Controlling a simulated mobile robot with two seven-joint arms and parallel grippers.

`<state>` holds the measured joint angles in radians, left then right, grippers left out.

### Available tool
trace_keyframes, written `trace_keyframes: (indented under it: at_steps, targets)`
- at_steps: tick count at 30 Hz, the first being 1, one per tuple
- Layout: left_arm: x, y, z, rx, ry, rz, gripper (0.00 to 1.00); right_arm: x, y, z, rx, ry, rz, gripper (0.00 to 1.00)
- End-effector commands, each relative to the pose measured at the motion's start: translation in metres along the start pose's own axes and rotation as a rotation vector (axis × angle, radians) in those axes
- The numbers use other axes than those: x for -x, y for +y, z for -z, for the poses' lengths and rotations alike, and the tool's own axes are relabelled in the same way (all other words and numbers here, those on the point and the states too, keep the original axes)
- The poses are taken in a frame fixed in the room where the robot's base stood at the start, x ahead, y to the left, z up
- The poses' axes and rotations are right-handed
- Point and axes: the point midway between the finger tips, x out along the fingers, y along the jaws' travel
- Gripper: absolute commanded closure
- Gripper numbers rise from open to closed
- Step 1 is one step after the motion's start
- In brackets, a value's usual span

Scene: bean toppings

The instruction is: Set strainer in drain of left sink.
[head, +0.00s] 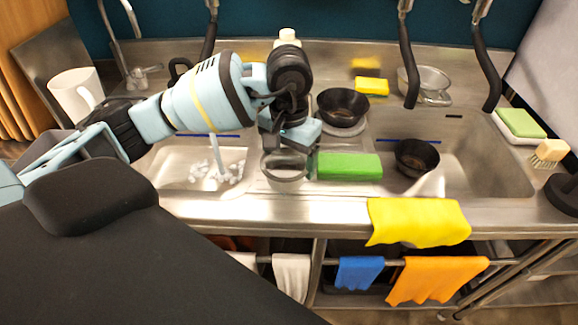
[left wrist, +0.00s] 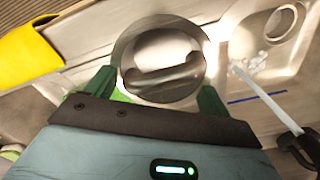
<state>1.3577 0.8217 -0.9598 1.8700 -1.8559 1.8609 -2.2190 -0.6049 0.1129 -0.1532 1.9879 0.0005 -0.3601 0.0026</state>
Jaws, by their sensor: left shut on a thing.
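My left gripper (head: 290,138) is shut on the strainer (head: 285,172), a round grey metal cup. In the left wrist view the strainer (left wrist: 163,62) sits between the two green fingers, with a bar across its middle. The gripper holds it over the ledge between the two basins, to the right of the left sink (head: 172,178). The drain (left wrist: 279,22) is a round opening in that sink in the left wrist view, apart from the strainer. A stream of water (head: 216,155) falls into the left sink. My right gripper is not in view.
A green sponge (head: 348,166) lies just right of the strainer. A black bowl (head: 343,104) stands behind it, and another bowl (head: 416,157) is in the right sink. A yellow cloth (head: 418,220) hangs over the front edge. A white mug (head: 76,93) stands back left.

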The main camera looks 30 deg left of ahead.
Motion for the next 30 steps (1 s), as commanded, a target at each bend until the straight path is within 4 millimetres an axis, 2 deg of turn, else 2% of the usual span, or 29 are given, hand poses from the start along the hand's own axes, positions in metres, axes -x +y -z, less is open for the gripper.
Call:
trace_keyframes:
  at_steps: [2,9,22,23,27,30]
  targets:
    - [0.0,-0.003,0.006,0.002,0.001,-0.001,0.5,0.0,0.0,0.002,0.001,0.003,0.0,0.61]
    - [-0.032,-0.003,0.005,0.0,0.001,-0.001,0.5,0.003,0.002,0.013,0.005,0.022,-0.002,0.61]
    - [-0.041,-0.003,0.005,0.0,-0.001,0.001,0.5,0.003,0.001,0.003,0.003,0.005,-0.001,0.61]
    - [-0.04,-0.003,0.005,0.0,0.0,0.001,0.16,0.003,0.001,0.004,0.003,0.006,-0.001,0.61]
    - [-0.039,-0.003,0.005,0.0,0.001,0.001,0.0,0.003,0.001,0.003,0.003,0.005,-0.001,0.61]
    - [-0.039,-0.003,0.005,0.0,0.001,0.001,0.0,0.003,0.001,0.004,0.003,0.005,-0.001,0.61]
